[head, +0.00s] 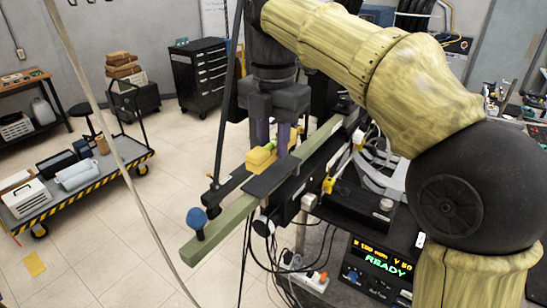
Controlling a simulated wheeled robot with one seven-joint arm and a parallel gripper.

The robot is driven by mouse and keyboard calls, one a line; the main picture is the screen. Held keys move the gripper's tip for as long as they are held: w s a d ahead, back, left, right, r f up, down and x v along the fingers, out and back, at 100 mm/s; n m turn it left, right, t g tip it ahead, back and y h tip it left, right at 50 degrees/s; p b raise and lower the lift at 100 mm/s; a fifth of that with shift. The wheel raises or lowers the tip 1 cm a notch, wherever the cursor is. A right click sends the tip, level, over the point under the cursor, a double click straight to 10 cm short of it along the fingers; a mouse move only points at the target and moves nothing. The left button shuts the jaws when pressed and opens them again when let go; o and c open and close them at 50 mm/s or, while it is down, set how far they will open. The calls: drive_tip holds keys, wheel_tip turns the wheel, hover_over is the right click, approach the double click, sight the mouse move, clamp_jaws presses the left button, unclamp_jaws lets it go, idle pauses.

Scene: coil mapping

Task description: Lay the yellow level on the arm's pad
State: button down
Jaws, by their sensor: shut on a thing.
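The yellow level (261,158) is a small block with a green vial on top. My gripper (273,141), with purple fingers, points down and is shut on the level. The pad (270,181) is a dark flat patch on top of the long green arm (226,222), which runs from lower left to upper right. The level appears at the pad's far left edge in the picture. I cannot tell whether it touches the pad or hangs just above it. The fingers hide part of the level.
A blue ball knob (197,217) stands near the green arm's front end. A dark bar (221,192) runs beside the arm. Cables hang below, near a display box (380,262) reading READY. A cart (100,183) stands on the left, with open floor between.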

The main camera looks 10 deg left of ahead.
sight(274, 146)
drive_tip(key=shift+w+f, duration=0.1)
drive_tip(key=shift+f, duration=1.75)
drive_tip(key=shift+f, duration=0.1)
drive_tip(key=c, duration=1.2)
unclamp_jaws()
drive_tip(key=shift+o, duration=0.2)
drive_tip(key=shift+r+p, duration=0.9)
drive_tip(key=shift+r, duration=5.2)
